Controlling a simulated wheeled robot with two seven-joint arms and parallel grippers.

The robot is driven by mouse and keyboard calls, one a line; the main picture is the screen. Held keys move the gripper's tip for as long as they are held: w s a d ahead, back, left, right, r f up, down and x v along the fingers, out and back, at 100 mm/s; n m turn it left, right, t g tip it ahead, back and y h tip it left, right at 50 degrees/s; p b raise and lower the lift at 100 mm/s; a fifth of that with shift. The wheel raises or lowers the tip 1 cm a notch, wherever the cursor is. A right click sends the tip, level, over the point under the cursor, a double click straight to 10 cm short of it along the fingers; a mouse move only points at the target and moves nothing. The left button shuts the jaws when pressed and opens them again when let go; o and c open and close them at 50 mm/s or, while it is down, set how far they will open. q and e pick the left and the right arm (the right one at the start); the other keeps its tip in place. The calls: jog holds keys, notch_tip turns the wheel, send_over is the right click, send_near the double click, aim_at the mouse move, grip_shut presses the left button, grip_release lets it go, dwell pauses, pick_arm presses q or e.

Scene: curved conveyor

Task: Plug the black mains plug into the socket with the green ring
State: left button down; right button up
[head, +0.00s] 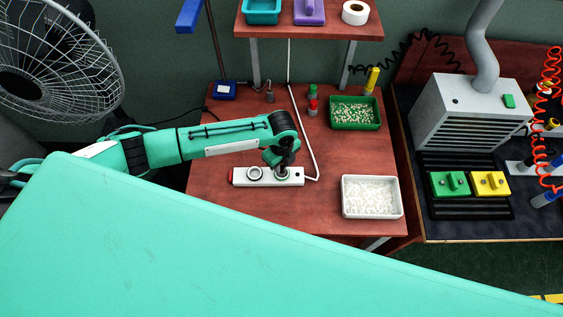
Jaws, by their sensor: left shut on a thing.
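A white power strip (240,177) with a red end lies near the front of the red-brown table. Its left socket (255,174) is free and shows a dark ring. My left gripper (283,164) points down over the right socket (282,175), whose ring looks greenish. It is shut on the black mains plug, which is small and mostly hidden by the fingers. The plug is at or just above this socket; I cannot tell whether its pins are in. My right gripper is not in view.
A white tray of pale pellets (372,215) stands right of the strip. A green bin (356,126) and red and green bottles (312,107) stand farther back. A white cable (304,135) runs from the strip's right end to the back. A fan (60,62) stands at left.

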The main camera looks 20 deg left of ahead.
pick_arm(q)
jog(key=shift+f+b, duration=0.4)
jog(key=shift+f, duration=0.4)
jog(key=c, duration=1.1)
grip_release()
jog(key=shift+c, duration=0.2)
jog(key=shift+r, duration=0.15)
notch_tip(320, 180, up, 14)
jog(key=b, duration=0.2)
jog(key=shift+f+b, duration=0.2)
jog(key=shift+b, duration=0.15)
